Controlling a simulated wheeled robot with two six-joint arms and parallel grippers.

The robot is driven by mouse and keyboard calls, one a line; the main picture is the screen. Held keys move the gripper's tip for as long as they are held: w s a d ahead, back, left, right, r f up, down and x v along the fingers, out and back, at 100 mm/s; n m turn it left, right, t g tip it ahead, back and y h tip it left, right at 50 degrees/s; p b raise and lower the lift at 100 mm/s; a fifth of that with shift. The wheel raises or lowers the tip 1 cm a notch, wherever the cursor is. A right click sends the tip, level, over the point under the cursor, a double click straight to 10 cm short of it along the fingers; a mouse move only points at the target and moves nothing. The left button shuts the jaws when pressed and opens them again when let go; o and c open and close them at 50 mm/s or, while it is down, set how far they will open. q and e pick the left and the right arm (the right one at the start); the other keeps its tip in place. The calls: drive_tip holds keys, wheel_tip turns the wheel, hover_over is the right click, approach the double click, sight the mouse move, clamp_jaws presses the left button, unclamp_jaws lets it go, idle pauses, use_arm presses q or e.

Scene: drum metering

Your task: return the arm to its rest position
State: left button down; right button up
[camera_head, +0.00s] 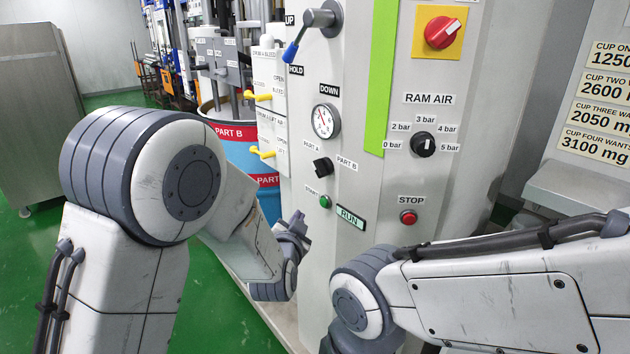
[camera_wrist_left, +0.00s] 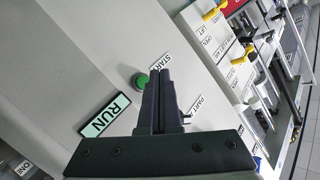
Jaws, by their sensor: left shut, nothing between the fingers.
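My left arm comes in from the left in the head view. Its gripper (camera_head: 297,226) is near the front of the grey control panel (camera_head: 370,230), just left of the green START button (camera_head: 325,201). In the left wrist view the two dark fingers (camera_wrist_left: 160,75) are together with nothing between them. Their tips lie beside the green button (camera_wrist_left: 141,80) in that picture; I cannot tell whether they touch the panel. My right arm (camera_head: 480,295) crosses the lower right, and its gripper is out of the picture.
The panel carries a RUN plate (camera_head: 351,217), a red STOP button (camera_head: 408,217), a RAM AIR knob (camera_head: 423,144), a PART A/B selector (camera_head: 322,167), a gauge (camera_head: 326,121) and a blue-tipped lever (camera_head: 305,35). A blue drum (camera_head: 236,150) and yellow valve handles (camera_head: 257,95) stand left.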

use_arm(q)
drive_tip(key=s+d+r+g+h+p, duration=0.2)
drive_tip(key=s+d+g+p, duration=0.25)
drive_tip(key=s, duration=0.45)
drive_tip(key=s+a+r+g+y+p, duration=0.1)
drive_tip(key=s+a+g, duration=0.2)
drive_tip(key=s, duration=0.6)
drive_tip(key=s+a+r+n+g+y+p, duration=0.1)
drive_tip(key=s+a+r+g+p, duration=0.1)
drive_tip(key=s, duration=0.7)
drive_tip(key=s+a+r+g+y+p, duration=0.1)
drive_tip(key=s+a+g+p, duration=0.1)
drive_tip(key=s+g, duration=0.4)
drive_tip(key=s+a, duration=0.1)
drive_tip(key=s, duration=0.3)
drive_tip(key=shift+a+r+n+y, duration=0.25)
drive_tip(key=shift+a+n+y, duration=0.15)
